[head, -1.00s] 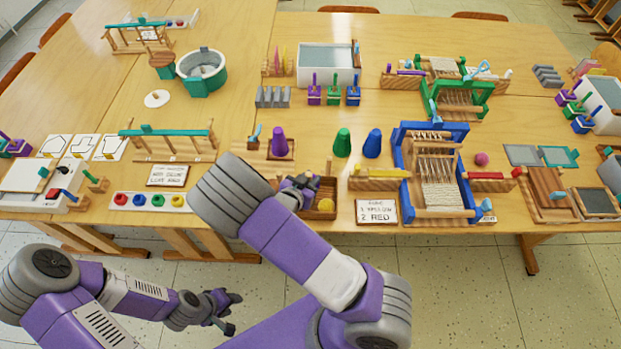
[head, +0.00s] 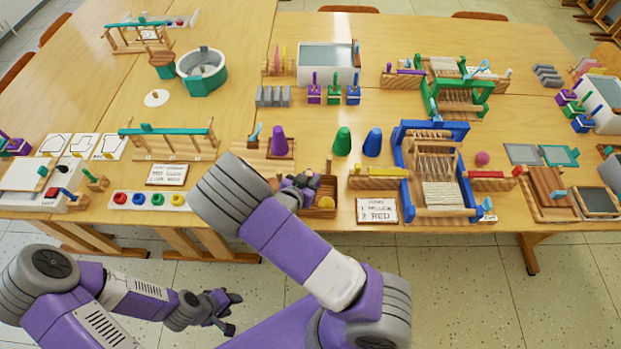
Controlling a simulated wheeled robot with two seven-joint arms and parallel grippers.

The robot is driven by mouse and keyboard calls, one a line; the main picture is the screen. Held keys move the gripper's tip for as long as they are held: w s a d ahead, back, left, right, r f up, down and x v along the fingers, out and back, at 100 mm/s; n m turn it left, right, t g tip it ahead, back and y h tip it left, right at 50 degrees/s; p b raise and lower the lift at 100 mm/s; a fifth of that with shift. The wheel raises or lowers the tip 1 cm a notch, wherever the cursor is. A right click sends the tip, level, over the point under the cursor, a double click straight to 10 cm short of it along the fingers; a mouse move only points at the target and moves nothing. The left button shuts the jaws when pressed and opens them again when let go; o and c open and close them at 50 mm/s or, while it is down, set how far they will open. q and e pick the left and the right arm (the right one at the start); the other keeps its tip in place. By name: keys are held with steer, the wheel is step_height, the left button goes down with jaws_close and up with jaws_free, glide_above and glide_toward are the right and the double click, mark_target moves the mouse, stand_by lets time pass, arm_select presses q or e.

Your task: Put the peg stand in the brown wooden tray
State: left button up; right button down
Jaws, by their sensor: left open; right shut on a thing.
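The brown wooden tray (head: 326,207) lies near the front edge of the table, with a yellow piece (head: 326,202) in it. My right gripper (head: 306,182) is at the tray's left part, low over it. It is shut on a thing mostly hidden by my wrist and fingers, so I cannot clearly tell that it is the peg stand. An upright wooden peg (head: 328,168) shows just right of the fingers, at the tray's back. My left gripper (head: 228,311) is open and empty, low in front of the table, over the floor.
A wooden base (head: 252,154) with a purple cone (head: 279,140) stands behind my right wrist. Green (head: 342,141) and blue (head: 373,143) cones stand behind the tray. A sign card (head: 377,211) and the blue loom (head: 462,133) are to its right.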

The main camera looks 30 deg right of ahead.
steer(key=shift+s+a+f+b, duration=0.1)
steer(key=shift+s+f+b, duration=0.15)
steer(key=shift+f, duration=0.5)
steer(key=shift+s+a+f+b, duration=0.1)
steer(key=shift+s+f, duration=0.1)
steer(key=shift+f, duration=0.5)
steer(key=shift+r, duration=0.1)
steer(key=c, duration=0.9)
jaws_free()
steer(key=shift+w, duration=0.15)
steer(key=shift+a+r, duration=0.2)
steer(key=shift+a, duration=0.1)
steer(key=shift+o, duration=0.2)
steer(key=p+v, duration=0.1)
steer(key=v, duration=0.2)
steer(key=p+v, duration=0.1)
steer(key=v, duration=0.3)
steer(key=shift+d+r+p, duration=0.25)
steer(key=shift+r+p, duration=0.05)
steer(key=shift+r, duration=0.1)
steer(key=shift+r, duration=0.1)
